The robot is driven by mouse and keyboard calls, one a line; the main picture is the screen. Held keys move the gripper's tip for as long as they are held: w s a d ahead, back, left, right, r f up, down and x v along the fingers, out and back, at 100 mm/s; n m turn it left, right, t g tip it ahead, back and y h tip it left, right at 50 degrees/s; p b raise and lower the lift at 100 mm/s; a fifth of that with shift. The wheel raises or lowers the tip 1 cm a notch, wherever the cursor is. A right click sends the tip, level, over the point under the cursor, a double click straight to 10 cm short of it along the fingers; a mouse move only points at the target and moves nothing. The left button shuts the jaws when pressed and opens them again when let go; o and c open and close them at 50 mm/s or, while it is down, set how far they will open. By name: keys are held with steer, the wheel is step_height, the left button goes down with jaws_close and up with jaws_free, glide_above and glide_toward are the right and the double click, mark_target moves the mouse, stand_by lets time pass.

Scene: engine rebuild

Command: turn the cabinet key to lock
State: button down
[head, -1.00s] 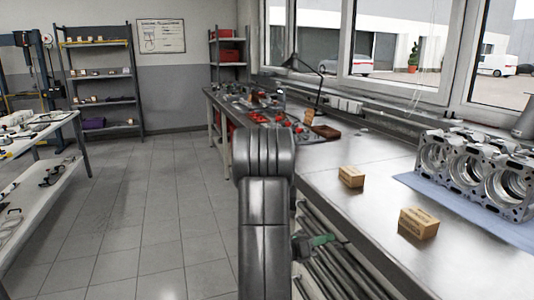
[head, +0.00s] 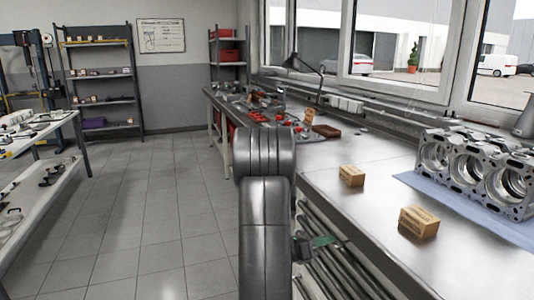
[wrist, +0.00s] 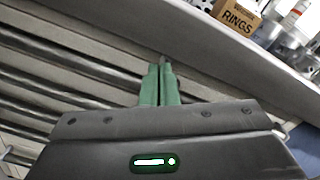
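My gripper shows in the wrist view (wrist: 160,84) with its two green fingers together, a thin dark line between them. A small grey piece, seemingly the key (wrist: 163,61), sticks out just past the fingertips. Its head is hidden between the fingers, and I cannot make out the lock or how far the key is turned. In the head view my gripper (head: 323,241) is at the front of the bench cabinet (head: 350,265), beside the long metal drawer rails.
The steel bench top (head: 345,205) overhangs the cabinet front. On it stand two small cardboard boxes (head: 418,222) and an engine block (head: 475,170) on a blue mat. The floor left of my arm is clear; a white table (head: 45,160) stands further left.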

steer(key=shift+s+r, duration=0.1)
steer(key=shift+s, duration=0.1)
steer(key=shift+s+d+r+p, duration=0.2)
steer(key=shift+s+r+p, duration=0.05)
steer(key=shift+p, duration=0.15)
steer(key=shift+s+d, duration=0.1)
steer(key=shift+s, duration=0.2)
steer(key=shift+r, duration=0.1)
stand_by(0.4)
steer(key=shift+r+p, duration=0.4)
steer(key=shift+p, duration=0.1)
steer(key=v, duration=0.6)
steer(key=shift+f, duration=0.1)
